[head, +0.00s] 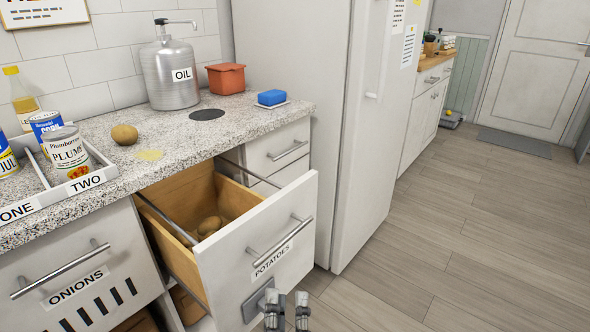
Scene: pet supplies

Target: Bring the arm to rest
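My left gripper (288,300) shows at the bottom edge of the head view, just in front of the lower part of the open potatoes drawer (260,262). Its two fingertips point up with a gap between them, and I see nothing held in it. The rest of this arm is below the picture. I cannot tell whether the gripper touches the drawer front. The drawer is pulled out and holds potatoes (209,226). My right gripper is not in view.
The granite counter (225,122) carries a lone potato (124,134), an oil canister (172,72), an orange pot (226,78), a blue sponge (271,97) and a tray of cans (100,174). The onions drawer (85,290) is at left. A white fridge (345,130) stands behind; open floor (470,240) lies right.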

